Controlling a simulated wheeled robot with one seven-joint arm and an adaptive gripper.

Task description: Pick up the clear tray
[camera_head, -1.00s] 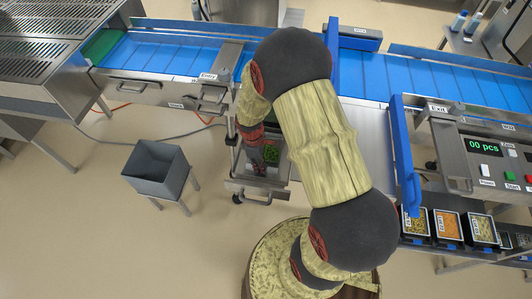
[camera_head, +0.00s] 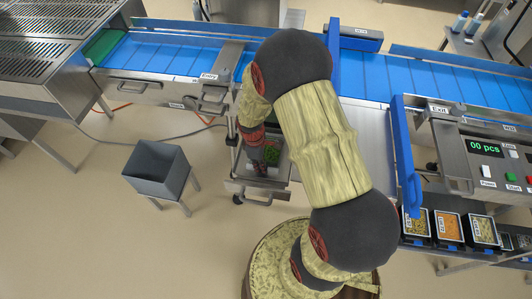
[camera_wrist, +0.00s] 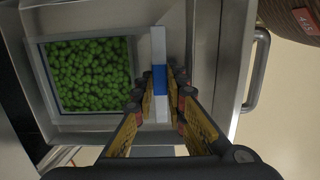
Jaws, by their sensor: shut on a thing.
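The clear tray (camera_wrist: 91,121) holds green peas (camera_wrist: 90,75) and sits in the open metal drawer under the conveyor. In the head view the peas (camera_head: 271,152) show beside my wrist. My gripper (camera_wrist: 160,84) is over the drawer, at the tray's right side in the wrist view. Its fingers are shut on a pale upright strip with a blue middle (camera_wrist: 158,45), along that side of the tray. How the strip joins the tray is hard to see. My arm hides part of the drawer in the head view.
The drawer's front handle (camera_wrist: 262,70) is right of my gripper. A grey bin (camera_head: 157,170) stands to the left on the floor. The blue conveyor (camera_head: 165,55) runs above the drawer. Small food containers (camera_head: 448,240) stand at the right. Floor is clear between bin and drawer.

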